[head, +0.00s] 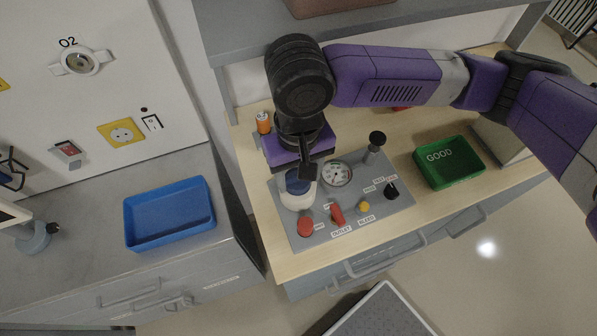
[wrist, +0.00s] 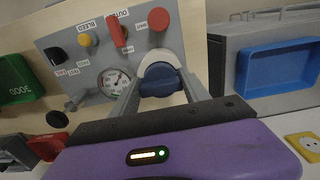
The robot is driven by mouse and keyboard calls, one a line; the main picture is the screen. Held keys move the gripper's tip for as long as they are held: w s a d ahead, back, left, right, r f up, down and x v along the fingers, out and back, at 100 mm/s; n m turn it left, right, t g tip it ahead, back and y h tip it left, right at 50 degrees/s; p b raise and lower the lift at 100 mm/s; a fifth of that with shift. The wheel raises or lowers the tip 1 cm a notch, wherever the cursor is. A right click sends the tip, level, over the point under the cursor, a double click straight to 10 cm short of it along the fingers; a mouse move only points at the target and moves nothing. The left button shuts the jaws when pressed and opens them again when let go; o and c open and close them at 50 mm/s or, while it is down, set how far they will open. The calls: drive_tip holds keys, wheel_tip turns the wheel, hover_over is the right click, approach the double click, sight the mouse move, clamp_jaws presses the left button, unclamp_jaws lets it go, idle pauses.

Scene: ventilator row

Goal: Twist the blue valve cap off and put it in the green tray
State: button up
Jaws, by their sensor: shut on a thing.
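The blue valve cap (wrist: 160,82) sits on a white round valve body (wrist: 160,57) on the grey control panel. It also shows in the head view (head: 297,184), partly hidden by my gripper. My gripper (head: 303,176) reaches down over the cap, and in the wrist view its two fingers (wrist: 160,88) are on either side of the cap, shut on it. The green tray (head: 449,163), marked GOOD, stands on the wooden bench to the right of the panel and looks empty. Its edge also shows at the left of the wrist view (wrist: 14,80).
The panel (head: 375,215) holds a gauge (head: 337,174), a red lever (head: 337,214), a red button (head: 305,226), a yellow knob (head: 363,206) and black knobs. An orange battery-like object (head: 263,122) stands behind. An empty blue tray (head: 170,213) sits on the left counter. A grey shelf (head: 400,30) hangs above.

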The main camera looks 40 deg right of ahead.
drive_tip(key=shift+r+p, duration=1.75)
drive_tip(key=shift+r, duration=0.05)
